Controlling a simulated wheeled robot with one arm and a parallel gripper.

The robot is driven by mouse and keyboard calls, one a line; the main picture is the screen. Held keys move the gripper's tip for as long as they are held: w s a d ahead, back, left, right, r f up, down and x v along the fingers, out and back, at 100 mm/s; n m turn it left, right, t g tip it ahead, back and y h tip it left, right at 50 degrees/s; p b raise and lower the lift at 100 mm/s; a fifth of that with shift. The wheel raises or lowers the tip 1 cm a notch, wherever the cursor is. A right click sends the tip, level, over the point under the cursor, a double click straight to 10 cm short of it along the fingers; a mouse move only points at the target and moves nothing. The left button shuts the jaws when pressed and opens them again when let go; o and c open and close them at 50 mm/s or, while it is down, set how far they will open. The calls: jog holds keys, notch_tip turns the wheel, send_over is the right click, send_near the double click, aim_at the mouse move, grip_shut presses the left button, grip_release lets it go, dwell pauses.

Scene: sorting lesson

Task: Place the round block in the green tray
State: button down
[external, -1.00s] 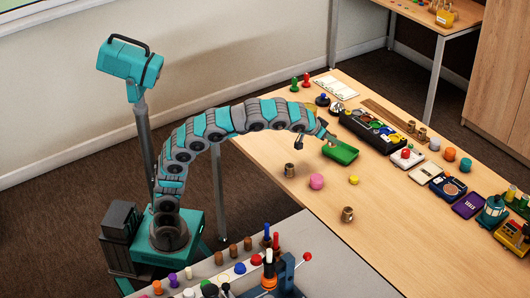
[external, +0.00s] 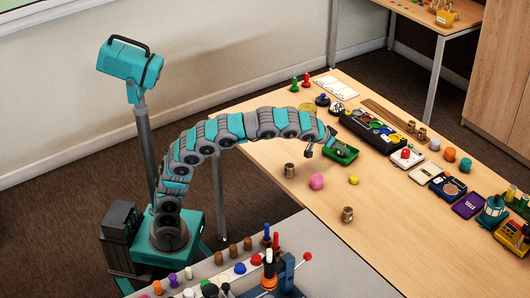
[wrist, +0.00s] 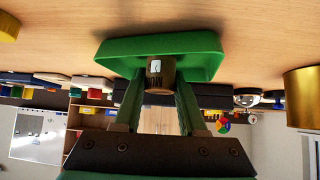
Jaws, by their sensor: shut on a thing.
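The round block (wrist: 160,76), a small brownish cylinder with a pale patch on its side, is between the two fingertips of my gripper (wrist: 158,92) in the wrist view. My gripper is shut on it. The green tray (wrist: 117,56) is right behind the block, and the block overlaps its near wall in that view. In the external view my gripper (external: 322,143) is at the left side of the green tray (external: 345,160). The block is too small there to make out clearly. I cannot tell whether it touches the tray.
The table's near right is clear.

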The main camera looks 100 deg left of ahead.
jog(key=shift+f, duration=0.1)
jog(key=shift+f, duration=0.1)
jog(key=shift+c, duration=2.4)
grip_release()
jog(key=shift+r, duration=0.3)
jog(key=v, duration=1.2)
jog(key=shift+f, duration=0.1)
